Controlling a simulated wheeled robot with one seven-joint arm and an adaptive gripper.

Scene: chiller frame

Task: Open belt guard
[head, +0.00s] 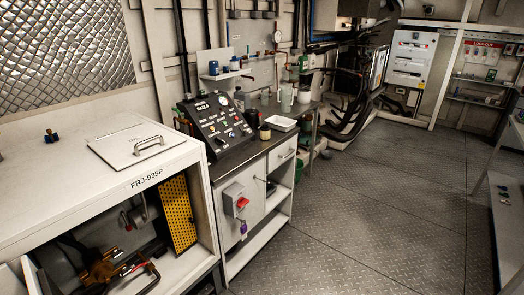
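A yellow perforated panel (179,213), which looks like the belt guard, stands upright, slightly tilted, at the right side of the open front of the white cabinet marked FRJ-935P (160,166). I cannot tell whether it is latched or swung out. To its left, inside the cabinet, are a grey round part (139,212) and a brass-coloured fitting (103,268) beside a black and red curved handle or hose. The inside is dark and partly cut off by the frame. My gripper is not in view.
A white lid with a handle (143,145) lies on the cabinet top. Right of it, a bench carries a black sloped control panel (220,123); a grey box with a red switch (237,201) is on its front. The metal floor (370,215) to the right is clear.

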